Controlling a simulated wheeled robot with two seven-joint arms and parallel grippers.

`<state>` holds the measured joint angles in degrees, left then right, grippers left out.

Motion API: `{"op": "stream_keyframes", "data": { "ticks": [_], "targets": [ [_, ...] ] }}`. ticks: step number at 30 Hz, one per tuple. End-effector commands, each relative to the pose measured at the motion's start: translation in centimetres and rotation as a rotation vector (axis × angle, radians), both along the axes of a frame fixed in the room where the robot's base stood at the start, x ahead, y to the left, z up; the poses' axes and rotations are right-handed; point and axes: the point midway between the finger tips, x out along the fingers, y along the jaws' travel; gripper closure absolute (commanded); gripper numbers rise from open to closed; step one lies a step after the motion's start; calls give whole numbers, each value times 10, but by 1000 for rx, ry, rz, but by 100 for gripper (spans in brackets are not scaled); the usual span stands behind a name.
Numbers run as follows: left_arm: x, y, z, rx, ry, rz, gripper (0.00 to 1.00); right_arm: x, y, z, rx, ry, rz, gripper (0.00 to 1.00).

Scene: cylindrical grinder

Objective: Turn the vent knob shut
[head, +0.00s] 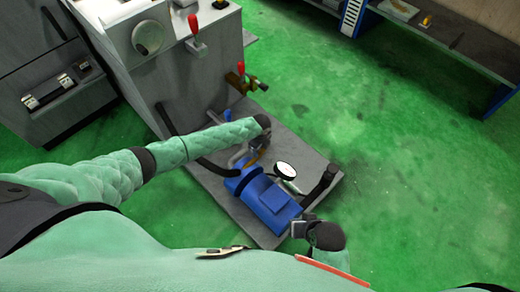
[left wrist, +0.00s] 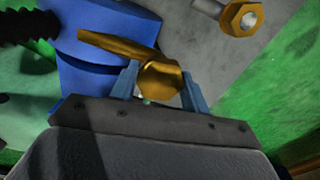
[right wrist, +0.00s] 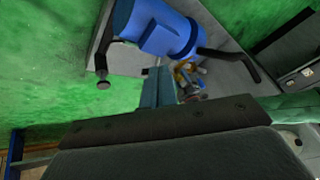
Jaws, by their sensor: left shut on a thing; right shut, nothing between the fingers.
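The vent knob (left wrist: 162,80) is a brass knob with a hexagonal end and a flat bar reaching to the upper left. It sits between the two blue fingers of my left gripper (left wrist: 161,88), which is shut on it. In the head view my left gripper (head: 252,152) reaches down over the pump, and its hand hides most of the knob. In the right wrist view my right gripper (right wrist: 158,88) is shut and empty. It also shows in the head view (head: 298,229), beside the near end of the blue pump (head: 266,200).
The pump stands on a grey base plate (head: 318,160) with a round gauge (head: 285,170) and black hoses. The grey grinder cabinet (head: 190,85) with red-handled levers (head: 196,32) rises behind. The green floor to the right is clear up to a workbench (head: 445,38).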

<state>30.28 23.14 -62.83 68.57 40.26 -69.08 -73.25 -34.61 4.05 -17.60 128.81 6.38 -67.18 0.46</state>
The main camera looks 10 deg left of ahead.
Motion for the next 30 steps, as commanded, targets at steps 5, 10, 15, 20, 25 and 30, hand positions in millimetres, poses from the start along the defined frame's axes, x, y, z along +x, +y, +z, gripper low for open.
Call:
{"op": "stream_keyframes", "data": {
  "ticks": [5,10,15,20,25,30],
  "targets": [
    [0,1,0,1,0,-91,77,1,0,-9,1,-5,-3,100],
    [0,1,0,1,0,-143,77,1,1,-14,2,-8,-5,100],
    [0,1,0,1,0,-167,77,2,1,-14,3,-12,-6,100],
    [0,1,0,1,0,-171,77,3,1,-14,3,-14,-6,100],
    [0,1,0,1,0,-171,77,3,1,-13,2,-15,-6,100],
    [0,1,0,1,0,-170,34,4,1,-13,2,-15,-6,100]
  ]
}}
